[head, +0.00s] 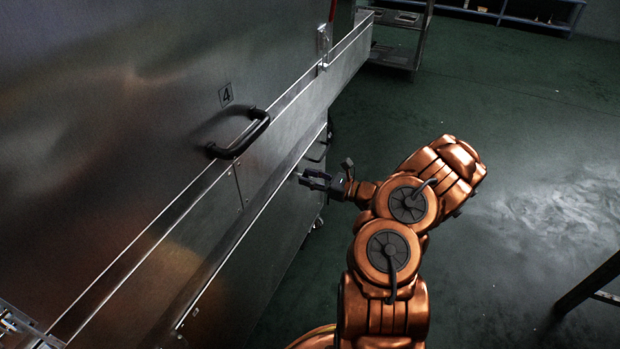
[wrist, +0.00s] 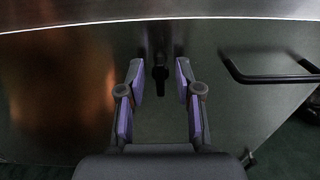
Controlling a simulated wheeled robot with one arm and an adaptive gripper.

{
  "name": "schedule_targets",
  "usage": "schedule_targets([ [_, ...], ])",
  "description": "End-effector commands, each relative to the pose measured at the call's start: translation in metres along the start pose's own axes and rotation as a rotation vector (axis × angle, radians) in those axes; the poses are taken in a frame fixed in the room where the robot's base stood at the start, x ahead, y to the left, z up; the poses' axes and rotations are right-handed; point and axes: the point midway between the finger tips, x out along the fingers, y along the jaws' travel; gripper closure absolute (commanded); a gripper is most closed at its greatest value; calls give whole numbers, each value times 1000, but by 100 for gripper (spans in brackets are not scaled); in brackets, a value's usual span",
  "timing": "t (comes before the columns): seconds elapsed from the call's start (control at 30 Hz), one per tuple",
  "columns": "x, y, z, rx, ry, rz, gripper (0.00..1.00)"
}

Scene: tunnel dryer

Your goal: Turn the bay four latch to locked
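A small dark latch lever (wrist: 160,78) shows in the wrist view on the metal front, hanging roughly straight down. My gripper (wrist: 159,76) is open, with one finger on each side of the lever and visible gaps between. Whether the fingertips reach past the lever is hard to tell. In the head view my gripper (head: 314,180) is close to the lower metal front, below the panel marked 4 (head: 226,95). There the latch cannot be made out clearly near my dark fingers.
A black bar handle (head: 240,135) sits on the upper panel beside the 4. Another handle (wrist: 272,72) is right of the lever in the wrist view. A metal ledge (head: 290,130) juts out above my gripper. Green floor (head: 500,130) is open to the right; a cart (head: 395,45) stands behind.

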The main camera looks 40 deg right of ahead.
Motion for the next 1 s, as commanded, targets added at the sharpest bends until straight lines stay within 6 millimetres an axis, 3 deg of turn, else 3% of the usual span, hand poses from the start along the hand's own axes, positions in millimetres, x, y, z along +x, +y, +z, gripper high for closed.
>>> schedule_targets([
  [0.07, 0, 0, 0, 0, 0, 0, 68],
  [0.37, 0, 0, 0, 0, 0, 0, 99],
  [1.0, 0, 0, 3, 73, 2, 1, 100],
])
